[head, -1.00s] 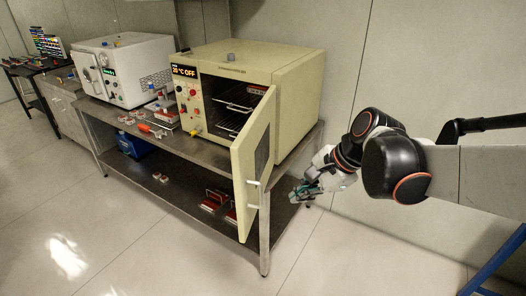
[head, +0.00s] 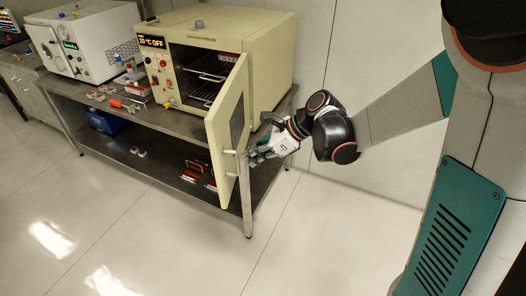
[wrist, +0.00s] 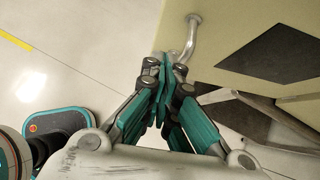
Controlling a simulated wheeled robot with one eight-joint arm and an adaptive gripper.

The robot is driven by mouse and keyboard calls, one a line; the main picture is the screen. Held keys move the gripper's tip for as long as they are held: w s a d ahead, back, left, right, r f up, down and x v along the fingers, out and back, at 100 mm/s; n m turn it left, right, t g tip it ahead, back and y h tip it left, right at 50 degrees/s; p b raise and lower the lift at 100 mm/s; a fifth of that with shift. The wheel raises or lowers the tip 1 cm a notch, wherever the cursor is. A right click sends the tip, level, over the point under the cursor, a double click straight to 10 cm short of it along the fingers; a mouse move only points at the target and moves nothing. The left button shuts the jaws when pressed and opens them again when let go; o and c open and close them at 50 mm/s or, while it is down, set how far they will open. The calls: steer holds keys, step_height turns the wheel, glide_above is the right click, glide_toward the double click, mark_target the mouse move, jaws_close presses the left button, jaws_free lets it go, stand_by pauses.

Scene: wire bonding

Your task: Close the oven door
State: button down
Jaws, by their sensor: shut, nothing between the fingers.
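The cream oven (head: 262,62) stands on the bench top with its door (head: 229,128) swung wide open toward the front, showing the wire racks inside. The door has a pale bar handle (head: 230,163) on its outer face. In the wrist view, the handle (wrist: 193,32) rises from the door (wrist: 262,32), just beyond my fingertips. My gripper (head: 249,160) is shut and empty, close to the door's free edge near the handle. In the wrist view, the closed fingers (wrist: 160,68) point at the handle's base; I cannot tell whether they touch it.
The steel bench (head: 185,124) carries the oven and a white machine (head: 86,42) to its left. Small parts and an orange-handled tool (head: 122,104) lie on top. A blue box (head: 103,121) and red-based items sit on the lower shelf. The floor in front is clear.

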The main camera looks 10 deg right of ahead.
mark_target(237, 160)
steer(key=a, duration=0.1)
steer(key=w+a+f, duration=0.1)
steer(key=a, duration=0.1)
steer(key=a+f, duration=0.1)
steer(key=shift+w+a+b, duration=0.25)
steer(key=shift+w+b, duration=0.1)
steer(key=shift+b, duration=0.05)
steer(key=shift+w+a+r, duration=0.1)
steer(key=shift+w+a, duration=0.1)
steer(key=shift+a, duration=0.3)
